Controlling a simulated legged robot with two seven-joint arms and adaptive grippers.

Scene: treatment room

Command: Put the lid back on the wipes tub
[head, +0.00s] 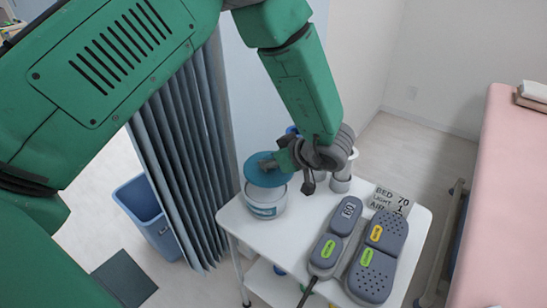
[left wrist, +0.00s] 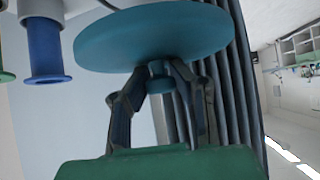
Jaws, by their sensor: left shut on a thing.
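The teal round lid (head: 255,176) is held by its knob in my left gripper (head: 270,164). In the left wrist view the lid (left wrist: 150,38) spans the top, and the two fingers of the gripper (left wrist: 160,82) close on its knob from both sides. The white wipes tub (head: 266,211) with a blue-grey label stands on the left corner of the white cart. The lid appears above the tub, offset toward the back in the head view, with part of the tub's rim showing below it. The exact gap is hard to tell. My right gripper is not in view.
The white cart top (head: 300,215) also carries two grey handsets (head: 377,258), a sign (head: 390,200) and a white cylinder (head: 341,184) beside my left wrist. A grey curtain (head: 185,150) and blue bin (head: 145,212) are left; a pink bed (head: 505,170) is right.

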